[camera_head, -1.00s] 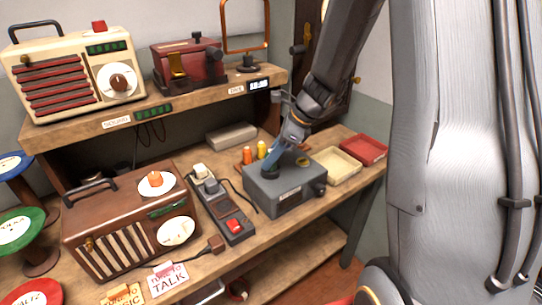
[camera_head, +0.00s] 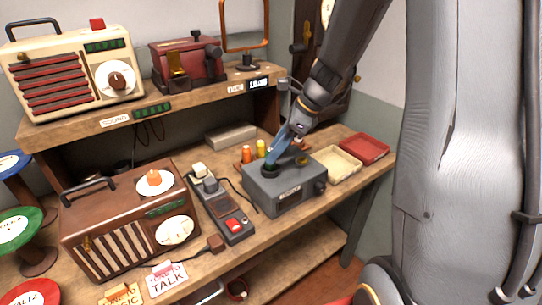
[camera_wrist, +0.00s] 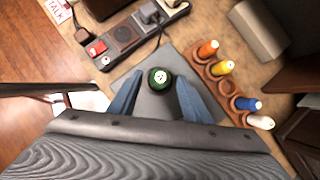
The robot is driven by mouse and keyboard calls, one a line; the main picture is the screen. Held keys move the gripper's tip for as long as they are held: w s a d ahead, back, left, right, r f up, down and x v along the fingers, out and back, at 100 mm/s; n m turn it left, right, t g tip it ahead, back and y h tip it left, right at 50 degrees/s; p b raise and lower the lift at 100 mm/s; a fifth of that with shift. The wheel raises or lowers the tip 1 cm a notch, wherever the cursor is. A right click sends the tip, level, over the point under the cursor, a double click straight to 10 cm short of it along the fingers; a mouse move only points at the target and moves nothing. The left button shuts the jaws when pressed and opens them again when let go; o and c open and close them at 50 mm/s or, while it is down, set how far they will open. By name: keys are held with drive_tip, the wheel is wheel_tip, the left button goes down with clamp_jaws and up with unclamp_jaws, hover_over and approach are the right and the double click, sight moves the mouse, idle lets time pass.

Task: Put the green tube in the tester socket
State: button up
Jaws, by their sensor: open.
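The green tube (camera_wrist: 159,78) stands upright in the socket on top of the grey tester (camera_head: 288,192), seen from above in the wrist view. In the head view the green tube (camera_head: 270,166) shows small and dark at the tester's top left. My gripper (camera_wrist: 158,84) is open, with one blue finger on each side of the tube and a gap to both. In the head view my gripper (camera_head: 277,155) is just above the socket, tilted. How deep the tube sits is hard to tell.
A wooden rack (camera_wrist: 227,86) beside the tester holds orange, yellow, blue and white tubes and has an empty hole. A cream tray (camera_head: 337,163) and a red tray (camera_head: 363,149) lie to the right. A switch box (camera_head: 229,213) and a brown radio (camera_head: 130,225) stand left.

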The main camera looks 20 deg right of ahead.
drive_tip(key=b+v, duration=0.2)
drive_tip(key=v, duration=0.6)
drive_tip(key=s+a+f+n+h, duration=0.2)
drive_tip(key=s+f+n, duration=0.3)
drive_tip(key=n, duration=0.6)
drive_tip(key=s+a+f+n+g+h, duration=0.1)
drive_tip(key=s+a+f+n+h, duration=0.2)
drive_tip(key=s+n, duration=0.6)
wheel_tip(320, 180, down, 2)
drive_tip(key=n, duration=0.3)
drive_tip(key=shift+s+f, duration=0.2)
drive_tip(key=shift+s, duration=0.1)
drive_tip(key=shift+a, duration=0.1)
drive_tip(key=shift+f+b, duration=0.6)
drive_tip(key=shift+f, duration=0.3)
